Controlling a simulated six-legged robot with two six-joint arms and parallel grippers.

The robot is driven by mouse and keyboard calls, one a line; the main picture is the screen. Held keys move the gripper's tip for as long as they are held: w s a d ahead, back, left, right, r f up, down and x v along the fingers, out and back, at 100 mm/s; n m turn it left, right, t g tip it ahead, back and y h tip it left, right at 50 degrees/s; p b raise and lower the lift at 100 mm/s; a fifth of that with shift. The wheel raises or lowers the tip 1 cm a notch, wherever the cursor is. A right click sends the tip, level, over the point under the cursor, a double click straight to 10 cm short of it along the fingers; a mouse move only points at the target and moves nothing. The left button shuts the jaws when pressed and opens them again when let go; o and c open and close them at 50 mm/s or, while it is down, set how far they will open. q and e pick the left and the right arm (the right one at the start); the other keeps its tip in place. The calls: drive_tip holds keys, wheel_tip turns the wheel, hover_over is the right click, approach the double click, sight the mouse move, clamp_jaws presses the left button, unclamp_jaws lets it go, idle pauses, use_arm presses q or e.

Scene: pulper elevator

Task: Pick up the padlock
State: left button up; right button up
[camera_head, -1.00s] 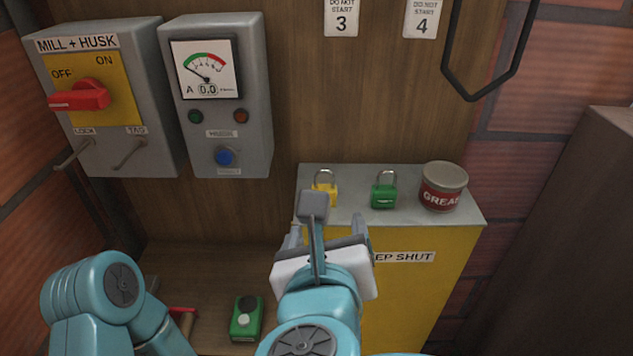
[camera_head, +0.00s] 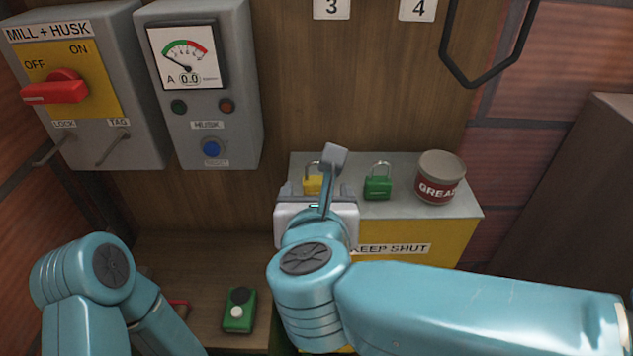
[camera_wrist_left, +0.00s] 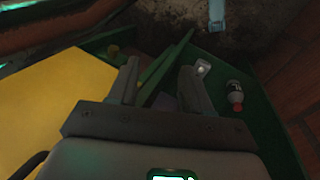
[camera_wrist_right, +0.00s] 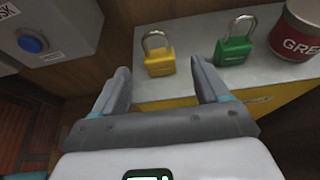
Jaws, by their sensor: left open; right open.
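Two padlocks stand upright on the grey top of a yellow cabinet. The yellow padlock (camera_head: 313,184) is partly hidden behind my right gripper in the head view; it shows whole in the right wrist view (camera_wrist_right: 160,65). The green padlock (camera_head: 378,187) stands to its right, and also shows in the right wrist view (camera_wrist_right: 233,52). My right gripper (camera_head: 316,190) is open and empty, short of the cabinet top; in its wrist view the yellow padlock lies ahead between the fingertips. My left gripper (camera_wrist_left: 162,75) is open and empty, low over a green-edged surface.
A grease tin (camera_head: 440,178) stands right of the green padlock. The cabinet (camera_head: 455,208) has a "KEEP SHUT" label. Wall boxes with a red switch handle (camera_head: 55,92) and a blue button (camera_head: 212,149) are at left. A green control box (camera_head: 239,311) lies below.

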sight(316, 184)
drive_tip(key=p+x, duration=0.1)
drive_tip(key=x, duration=0.4)
drive_tip(key=shift+w+a+f, duration=0.1)
drive_tip(key=shift+w+f, duration=0.05)
drive_tip(key=shift+w, duration=0.1)
drive_tip(key=shift+s, duration=0.15)
drive_tip(key=c, duration=1.1)
